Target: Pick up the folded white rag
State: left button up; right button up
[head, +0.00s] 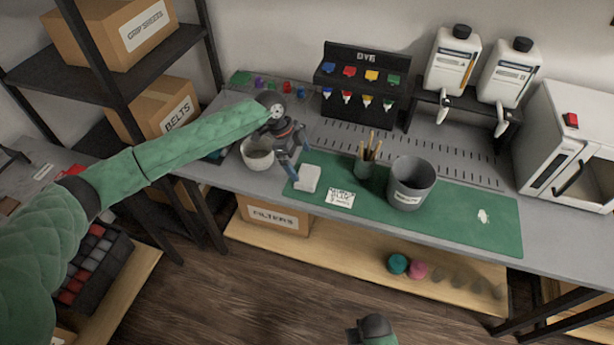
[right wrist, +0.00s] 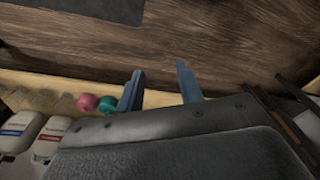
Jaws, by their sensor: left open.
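The folded white rag (head: 307,178) lies on the left end of the green mat (head: 455,222) on the workbench. My left gripper (head: 292,166) is open, just above and to the left of the rag in the head view. Its blue fingers are apart, with nothing seen between them. I cannot tell whether a finger touches the rag. My right gripper (right wrist: 160,75) shows in the right wrist view with its two blue fingers apart and empty, over the wooden floor and away from the bench top.
A white bowl (head: 257,153) stands left of the rag, close to my left gripper. A labelled card (head: 340,198), a pencil cup (head: 366,166) and a grey bin (head: 410,184) are to the right. The mat's right part is mostly clear, with a white spot (head: 483,216).

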aim_at(308, 175)
pick_arm(q)
jog(key=p+x, duration=0.2)
jog(key=x, duration=0.3)
jog(key=shift+s+p, duration=0.2)
jog(key=shift+p, duration=0.15)
jog(key=shift+d+f, duration=0.1)
jog(key=shift+f, duration=0.25)
pick_arm(e)
notch_tip(308, 175, down, 9)
jog(key=s+d, duration=0.1)
jog(key=s, duration=0.1)
jog(key=shift+d, duration=0.4)
pick_arm(q)
jog(key=c, duration=0.9)
